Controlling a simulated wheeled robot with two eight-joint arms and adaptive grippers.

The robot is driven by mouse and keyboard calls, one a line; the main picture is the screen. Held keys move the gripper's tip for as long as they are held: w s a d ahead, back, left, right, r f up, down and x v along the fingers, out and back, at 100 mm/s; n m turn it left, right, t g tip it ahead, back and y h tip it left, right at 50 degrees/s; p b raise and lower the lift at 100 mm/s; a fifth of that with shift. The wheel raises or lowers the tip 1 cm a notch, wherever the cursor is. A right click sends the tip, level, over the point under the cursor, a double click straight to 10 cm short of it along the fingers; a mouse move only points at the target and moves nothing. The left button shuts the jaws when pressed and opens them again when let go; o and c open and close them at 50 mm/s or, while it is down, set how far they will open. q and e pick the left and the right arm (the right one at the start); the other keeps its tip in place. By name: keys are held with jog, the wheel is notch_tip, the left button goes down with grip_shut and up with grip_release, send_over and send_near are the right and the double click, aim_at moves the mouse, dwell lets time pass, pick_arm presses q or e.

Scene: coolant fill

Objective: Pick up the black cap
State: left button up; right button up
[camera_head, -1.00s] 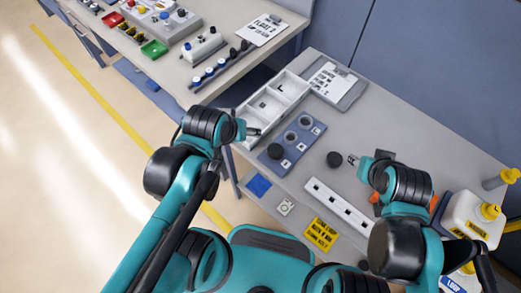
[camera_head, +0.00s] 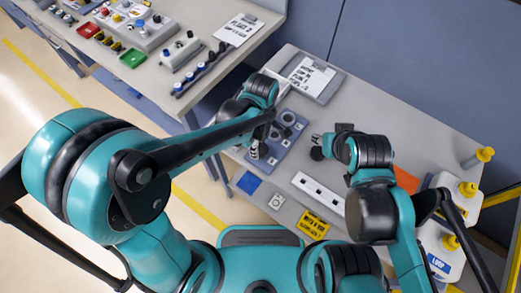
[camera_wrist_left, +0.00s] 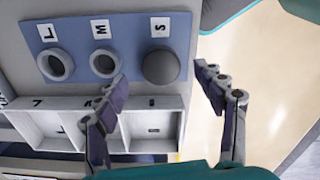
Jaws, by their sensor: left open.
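A round dark cap (camera_wrist_left: 161,66) sits at the S place of a blue board (camera_wrist_left: 130,25) in the left wrist view. My left gripper (camera_wrist_left: 160,74) is open above the board, with one finger towards each side of this cap. In the head view my left gripper (camera_head: 263,145) is over the near end of the blue board (camera_head: 290,147) and largely hides the cap. A second black cap (camera_head: 316,154) lies on the table by my right gripper (camera_head: 317,141). Whether the right fingers touch it or are shut is too small to tell.
The board's M ring (camera_wrist_left: 104,62) and L ring (camera_wrist_left: 56,65) are empty. A white compartment tray (camera_wrist_left: 60,123) lies beside the board. A white slotted strip (camera_head: 318,193) lies at the table front. White jugs with yellow caps (camera_head: 462,205) stand at right.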

aim_at(261, 149)
pick_arm(q)
notch_tip(261, 149, down, 4)
jog(key=shift+f+b, duration=0.1)
jog(key=shift+b, duration=0.8)
jog(key=shift+f, duration=0.3)
jog(key=shift+c, duration=0.9)
jog(key=c, duration=1)
jog(key=shift+o, duration=0.2)
jog(key=shift+r, duration=0.1)
